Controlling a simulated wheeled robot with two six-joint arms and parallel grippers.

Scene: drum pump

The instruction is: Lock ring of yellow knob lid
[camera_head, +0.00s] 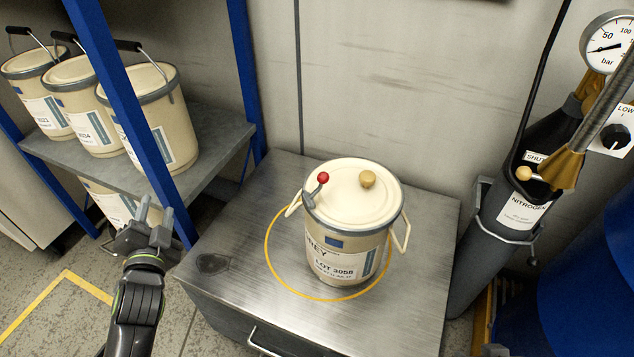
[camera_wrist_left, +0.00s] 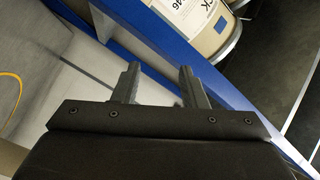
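A cream drum (camera_head: 345,240) stands upright on the metal cabinet top, inside a painted yellow circle. Its lid (camera_head: 345,190) carries a yellow knob (camera_head: 368,179). A lever with a red ball end (camera_head: 323,178) sits at the lid's left edge, on the grey ring (camera_head: 348,229) around the rim. My left gripper (camera_head: 156,211) is left of the cabinet, well apart from the drum. Its fingers stand apart with nothing between them, as the left wrist view (camera_wrist_left: 158,82) also shows. My right gripper is not in view.
A blue-framed shelf (camera_head: 215,140) with several similar drums (camera_head: 150,115) stands on the left, close to my left gripper. The metal cabinet top (camera_head: 420,220) is clear around the drum. A dark nitrogen cylinder (camera_head: 490,245) and a gauge (camera_head: 606,44) are on the right.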

